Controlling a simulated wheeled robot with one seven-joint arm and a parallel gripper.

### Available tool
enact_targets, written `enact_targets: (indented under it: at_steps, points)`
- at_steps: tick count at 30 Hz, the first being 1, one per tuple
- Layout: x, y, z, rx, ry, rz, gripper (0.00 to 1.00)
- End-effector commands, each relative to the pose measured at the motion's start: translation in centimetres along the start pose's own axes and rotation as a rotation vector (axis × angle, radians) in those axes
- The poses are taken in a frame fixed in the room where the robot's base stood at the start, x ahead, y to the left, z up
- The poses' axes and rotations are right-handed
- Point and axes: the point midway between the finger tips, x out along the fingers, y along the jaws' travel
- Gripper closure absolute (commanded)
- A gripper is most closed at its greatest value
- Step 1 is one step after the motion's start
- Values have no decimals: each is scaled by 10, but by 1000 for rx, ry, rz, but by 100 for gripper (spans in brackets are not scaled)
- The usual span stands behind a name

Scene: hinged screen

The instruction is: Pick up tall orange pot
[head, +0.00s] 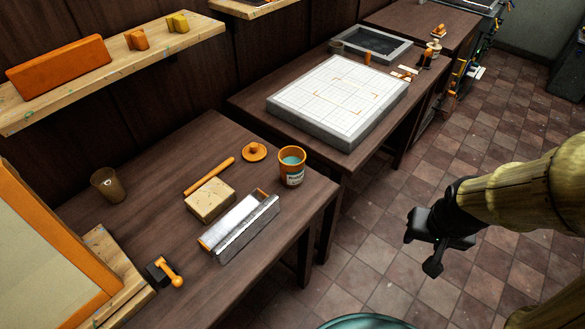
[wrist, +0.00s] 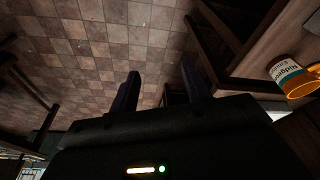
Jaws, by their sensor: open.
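The tall orange pot (head: 292,166) stands upright near the right end of the near dark table. It has a label on its side and teal contents at its open top. My gripper (head: 428,256) hangs over the floor, to the right of the table and well apart from the pot. In the wrist view its two fingers (wrist: 158,92) are spread with nothing between them.
An orange lid (head: 254,151), an orange rod (head: 209,176), a tan block (head: 210,200) and a metal trough (head: 238,228) lie left of the pot. A brown cup (head: 107,185) stands farther left. A second table holds a white gridded board (head: 338,102). Tiled floor is clear around my gripper.

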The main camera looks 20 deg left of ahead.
Motion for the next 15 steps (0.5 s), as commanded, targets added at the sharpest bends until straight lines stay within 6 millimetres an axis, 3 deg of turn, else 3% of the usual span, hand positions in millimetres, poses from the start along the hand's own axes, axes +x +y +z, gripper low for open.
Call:
enact_targets:
  at_steps: [1, 6, 11, 15]
  points:
    - [1, 0, -1, -5, 3, 0, 42]
    - [12, -8, -18, -71, 51, 0, 9]
    - [34, -24, -49, -198, 160, -15, 9]
    - [57, -50, -74, -327, 279, -57, 9]
